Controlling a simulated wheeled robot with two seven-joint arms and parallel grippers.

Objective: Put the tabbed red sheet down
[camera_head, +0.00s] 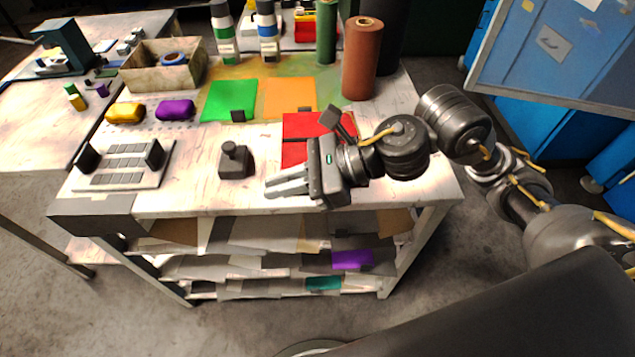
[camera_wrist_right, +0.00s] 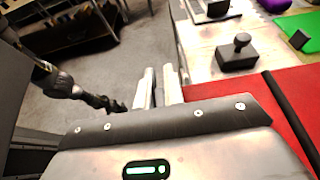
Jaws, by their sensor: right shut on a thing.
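The red sheet (camera_head: 301,126) is on the right part of the white table, partly covered by my right gripper and wrist. It also shows along the right of the right wrist view (camera_wrist_right: 216,92). My right gripper (camera_head: 268,188) points left, above the table's front edge. Whether the sheet touches the table cannot be told. What looks like my left gripper (camera_wrist_right: 112,104) hangs in the left of the wrist view, too small to read.
A green sheet (camera_head: 228,97) and an orange sheet (camera_head: 290,94), each with a black tab, lie behind. A black knobbed block (camera_head: 235,160) stands left of my right gripper. A brown cylinder (camera_head: 361,60) stands behind the red sheet. A slotted grey rack (camera_head: 124,165) is left.

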